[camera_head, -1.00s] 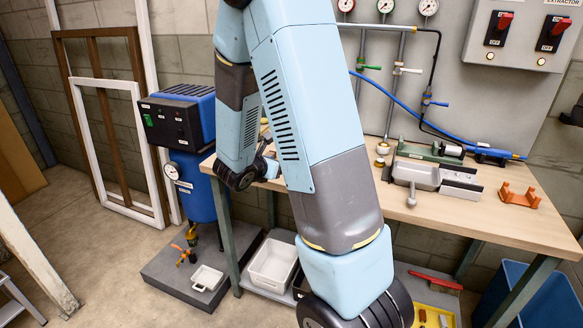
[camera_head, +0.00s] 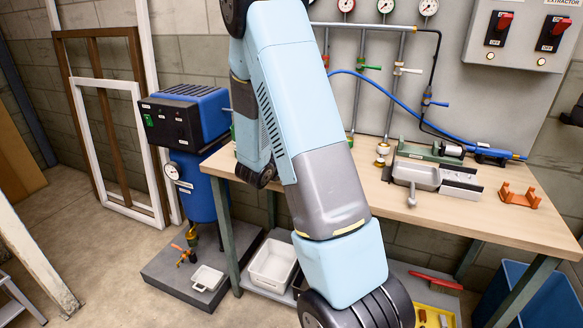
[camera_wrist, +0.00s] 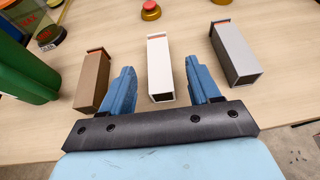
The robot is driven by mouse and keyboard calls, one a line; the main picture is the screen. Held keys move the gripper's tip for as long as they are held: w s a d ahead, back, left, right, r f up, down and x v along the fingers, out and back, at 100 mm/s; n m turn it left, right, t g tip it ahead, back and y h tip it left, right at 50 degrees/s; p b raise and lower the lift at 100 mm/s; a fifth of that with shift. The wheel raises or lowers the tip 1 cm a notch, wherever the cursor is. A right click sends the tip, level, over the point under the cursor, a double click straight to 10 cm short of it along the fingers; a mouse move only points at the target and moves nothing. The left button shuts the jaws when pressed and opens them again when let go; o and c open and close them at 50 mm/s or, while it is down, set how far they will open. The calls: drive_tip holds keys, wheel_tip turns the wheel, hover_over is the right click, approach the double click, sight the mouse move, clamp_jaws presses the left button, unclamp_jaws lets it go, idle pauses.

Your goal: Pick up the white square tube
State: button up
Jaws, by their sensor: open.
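The white square tube (camera_wrist: 160,72) stands out in the wrist view as the middle one of three square tubes above the wooden table. Its open end faces my gripper. My gripper (camera_wrist: 157,84) is open, with one blue finger to the left of the white tube and one to the right. There is a gap on each side, and I cannot tell how far the fingers are above the table. A brown square tube (camera_wrist: 94,80) is left of the left finger. A grey square tube (camera_wrist: 235,55) is right of the right finger. The head view hides my gripper and the tubes behind my arm.
A green object (camera_wrist: 25,65) is close at the left in the wrist view. A red and brass knob (camera_wrist: 151,10) is beyond the white tube. In the head view, a grey tray (camera_head: 416,176) and an orange bracket (camera_head: 518,196) are on the wooden table (camera_head: 450,212).

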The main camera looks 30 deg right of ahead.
drive_tip(key=shift+x, duration=2.4)
drive_tip(key=shift+w+a+r, duration=0.1)
drive_tip(key=shift+w+r, duration=0.05)
drive_tip(key=shift+w, duration=0.05)
drive_tip(key=c, duration=1.1)
drive_tip(key=shift+r, duration=0.1)
